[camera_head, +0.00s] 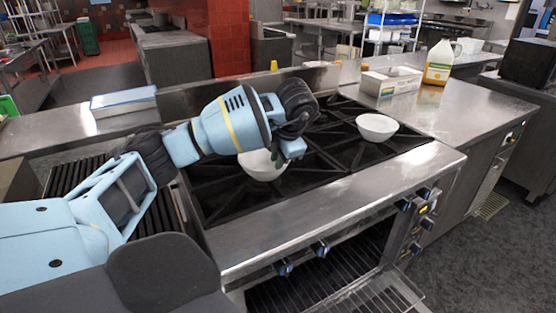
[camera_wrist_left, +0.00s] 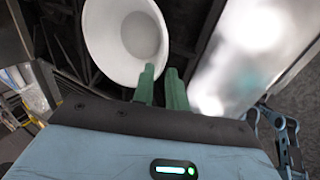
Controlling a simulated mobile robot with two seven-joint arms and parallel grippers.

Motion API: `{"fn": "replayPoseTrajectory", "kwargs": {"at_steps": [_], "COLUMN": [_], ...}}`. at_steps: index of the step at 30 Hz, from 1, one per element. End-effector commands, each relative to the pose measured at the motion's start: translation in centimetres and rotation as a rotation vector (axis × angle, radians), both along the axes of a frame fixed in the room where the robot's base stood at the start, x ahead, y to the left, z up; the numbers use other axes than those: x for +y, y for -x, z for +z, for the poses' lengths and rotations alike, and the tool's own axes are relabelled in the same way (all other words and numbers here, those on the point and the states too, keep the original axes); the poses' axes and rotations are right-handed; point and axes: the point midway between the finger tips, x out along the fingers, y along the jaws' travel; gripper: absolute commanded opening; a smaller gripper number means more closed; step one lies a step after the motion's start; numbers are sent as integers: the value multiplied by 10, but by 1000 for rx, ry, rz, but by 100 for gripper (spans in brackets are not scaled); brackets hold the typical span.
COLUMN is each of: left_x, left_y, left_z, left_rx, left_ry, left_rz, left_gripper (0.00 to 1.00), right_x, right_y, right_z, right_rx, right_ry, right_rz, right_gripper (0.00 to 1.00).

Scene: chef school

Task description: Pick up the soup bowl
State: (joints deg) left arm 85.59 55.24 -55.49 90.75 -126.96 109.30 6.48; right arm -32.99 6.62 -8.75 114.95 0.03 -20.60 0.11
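A white bowl (camera_head: 258,166) sits on the black stove grate, partly hidden behind my left gripper. It also shows in the left wrist view (camera_wrist_left: 125,40), with its open side facing the camera. My left gripper (camera_head: 283,160) is at the bowl's right rim. In the left wrist view its two green fingers (camera_wrist_left: 161,72) are a small gap apart; one overlaps the bowl's edge and the other is just outside it. I cannot tell whether they touch the rim. A second white bowl (camera_head: 377,128) stands on the grate farther right. My right gripper is not in view.
The stove (camera_head: 330,205) has knobs along its front and an open oven rack below. A white box (camera_head: 390,82) and a yellow-labelled jug (camera_head: 439,62) stand on the steel counter (camera_head: 455,110) behind right. A tray (camera_head: 123,101) lies on the left counter.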

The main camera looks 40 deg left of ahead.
Motion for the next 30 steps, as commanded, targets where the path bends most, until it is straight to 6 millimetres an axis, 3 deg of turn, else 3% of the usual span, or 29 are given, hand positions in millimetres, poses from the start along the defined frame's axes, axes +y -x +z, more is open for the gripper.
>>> {"fn": "replayPoseTrajectory", "kwargs": {"at_steps": [8, 13, 20, 30], "left_x": [4, 10, 13, 27], "left_y": [0, -2, -4, -11], "left_z": [-7, -23, -30, -69], "left_rx": [2, 2, 2, 1], "left_ry": [-3, -2, -1, 0], "left_rz": [3, 3, 3, 1], "left_gripper": [14, 14, 14, 14], "right_x": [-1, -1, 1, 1], "right_y": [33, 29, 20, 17], "right_z": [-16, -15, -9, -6], "right_rx": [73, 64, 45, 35], "right_ry": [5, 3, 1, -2], "right_rz": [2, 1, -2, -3], "right_gripper": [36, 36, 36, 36]}}
